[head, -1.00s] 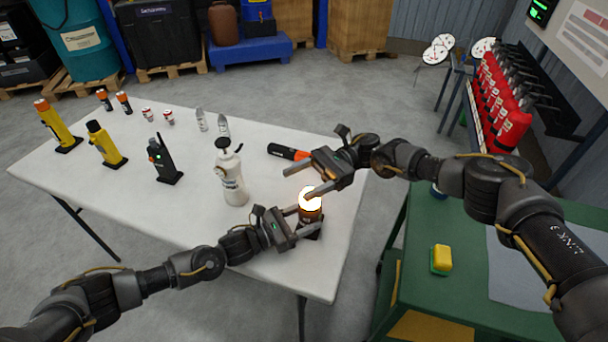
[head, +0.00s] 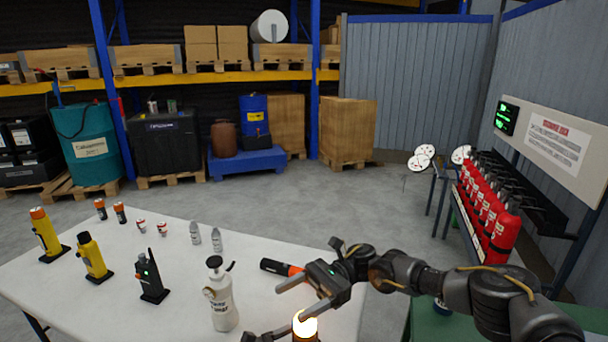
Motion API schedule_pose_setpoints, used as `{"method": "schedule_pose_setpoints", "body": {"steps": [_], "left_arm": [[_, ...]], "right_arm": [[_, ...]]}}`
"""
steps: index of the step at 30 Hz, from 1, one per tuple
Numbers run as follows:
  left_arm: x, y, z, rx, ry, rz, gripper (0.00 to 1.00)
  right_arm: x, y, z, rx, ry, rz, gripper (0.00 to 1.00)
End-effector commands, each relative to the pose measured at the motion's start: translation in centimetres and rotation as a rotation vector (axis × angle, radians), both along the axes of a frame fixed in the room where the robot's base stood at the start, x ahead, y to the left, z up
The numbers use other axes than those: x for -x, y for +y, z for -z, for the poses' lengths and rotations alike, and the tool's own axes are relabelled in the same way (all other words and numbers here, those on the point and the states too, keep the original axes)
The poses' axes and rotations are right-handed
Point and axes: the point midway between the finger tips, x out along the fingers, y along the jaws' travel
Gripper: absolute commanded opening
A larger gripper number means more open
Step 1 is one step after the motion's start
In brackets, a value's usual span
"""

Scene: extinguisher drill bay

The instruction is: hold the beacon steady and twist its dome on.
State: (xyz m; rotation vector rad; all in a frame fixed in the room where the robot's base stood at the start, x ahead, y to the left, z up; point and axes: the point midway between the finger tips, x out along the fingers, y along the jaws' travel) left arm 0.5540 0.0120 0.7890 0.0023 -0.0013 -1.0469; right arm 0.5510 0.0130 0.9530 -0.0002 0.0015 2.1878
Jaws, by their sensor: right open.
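The beacon (head: 305,338) stands at the bottom edge of the head view, its lower part cut off. Its glowing dome (head: 306,325) sits on top; I cannot tell how tightly it is seated. My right gripper (head: 297,297) is open and empty at the dome. One finger passes over the dome's top edge and the other is farther back, to the left. Of my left gripper (head: 268,336) only a part shows at the bottom edge, with a finger reaching the beacon's left side. Its grip is cut off from view.
On the white table (head: 180,300) a white spray bottle (head: 221,298) stands left of the beacon. An orange-and-black torch (head: 281,268) lies behind my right gripper. Yellow lamps (head: 93,258) and a black radio (head: 150,278) stand farther left. Red extinguishers (head: 490,220) line the right wall.

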Motion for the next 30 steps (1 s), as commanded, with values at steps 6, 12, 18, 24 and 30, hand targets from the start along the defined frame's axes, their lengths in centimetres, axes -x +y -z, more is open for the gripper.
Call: {"method": "schedule_pose_setpoints", "body": {"steps": [6,12,18,24,30], "left_arm": [[0.7,1.4,0.1,-0.002,0.002,-0.001,0.81],[2.8,4.9,0.1,-0.003,0.001,-0.001,0.81],[4.7,8.3,0.0,-0.002,0.001,-0.001,0.81],[5.8,10.1,0.0,0.000,0.001,-0.001,0.81],[6.0,10.5,-0.1,0.000,0.000,0.000,0.81]], "right_arm": [[0.0,0.0,0.0,0.000,0.000,0.000,0.69],[0.0,0.0,0.0,0.000,0.000,0.000,0.69],[0.0,0.0,0.0,0.000,0.000,0.000,0.69],[0.0,0.0,0.0,0.000,0.000,0.000,0.69],[0.0,0.0,-0.1,0.000,0.000,-0.001,0.69]]}}
